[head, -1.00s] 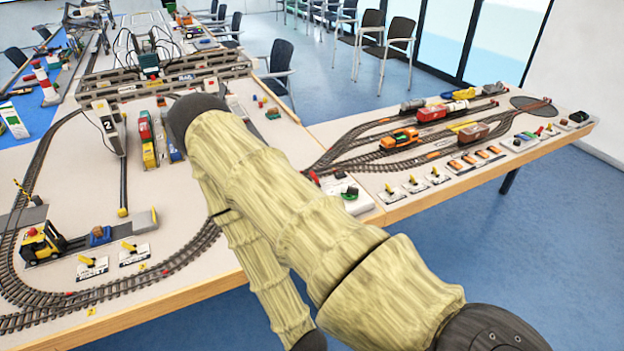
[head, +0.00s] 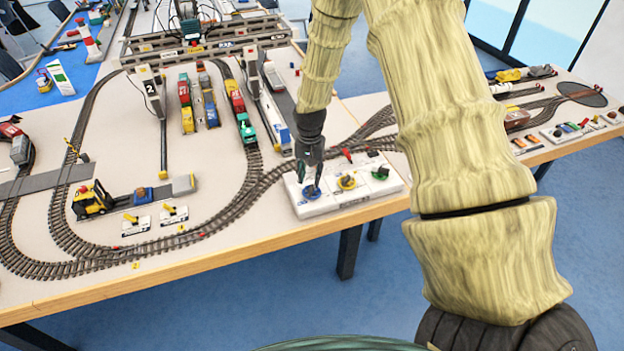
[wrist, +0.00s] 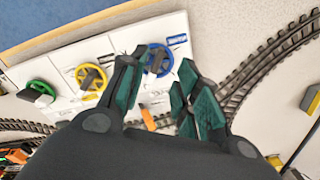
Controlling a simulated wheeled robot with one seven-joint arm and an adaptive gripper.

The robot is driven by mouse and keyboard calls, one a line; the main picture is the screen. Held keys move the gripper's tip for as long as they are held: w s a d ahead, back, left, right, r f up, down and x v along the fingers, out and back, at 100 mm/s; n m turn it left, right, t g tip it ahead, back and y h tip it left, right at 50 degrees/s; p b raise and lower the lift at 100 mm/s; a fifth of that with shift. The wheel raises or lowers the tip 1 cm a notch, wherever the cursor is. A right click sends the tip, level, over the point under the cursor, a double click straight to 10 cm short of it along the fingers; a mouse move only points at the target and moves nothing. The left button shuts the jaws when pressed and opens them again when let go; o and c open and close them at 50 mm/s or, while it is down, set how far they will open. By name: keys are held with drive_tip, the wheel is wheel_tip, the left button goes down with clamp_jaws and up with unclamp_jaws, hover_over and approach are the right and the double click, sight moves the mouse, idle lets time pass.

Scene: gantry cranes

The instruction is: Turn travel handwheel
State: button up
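A white control panel (head: 328,204) on the table's front edge carries three small handwheels. They are a blue handwheel (head: 311,193), a yellow handwheel (head: 347,183) and a green handwheel (head: 379,173). I cannot read the labels, so I cannot tell which is the travel one. My gripper (head: 310,178) points down above the blue handwheel. In the wrist view my gripper (wrist: 163,60) is open, and the blue handwheel (wrist: 157,62) shows between its two fingertips. I cannot tell whether a finger touches it. The yellow handwheel (wrist: 90,77) and green handwheel (wrist: 38,91) lie to the left.
A curved track (head: 225,212) runs just left of the panel. A train with a green engine (head: 246,128) and a crane leg with a blue-and-white block (head: 280,130) stand behind it. A yellow forklift (head: 92,200) is at left. Open floor lies in front of the table.

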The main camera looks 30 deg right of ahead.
sight(312, 185)
wheel_tip(312, 185, up, 4)
drive_tip(key=w+d, duration=0.2)
drive_tip(key=shift+m, duration=0.4)
drive_tip(key=shift+s+f+p, duration=0.1)
drive_tip(key=shift+f+p, duration=2.05)
drive_tip(key=shift+f, duration=3.3)
drive_tip(key=shift+c, duration=0.2)
clamp_jaws()
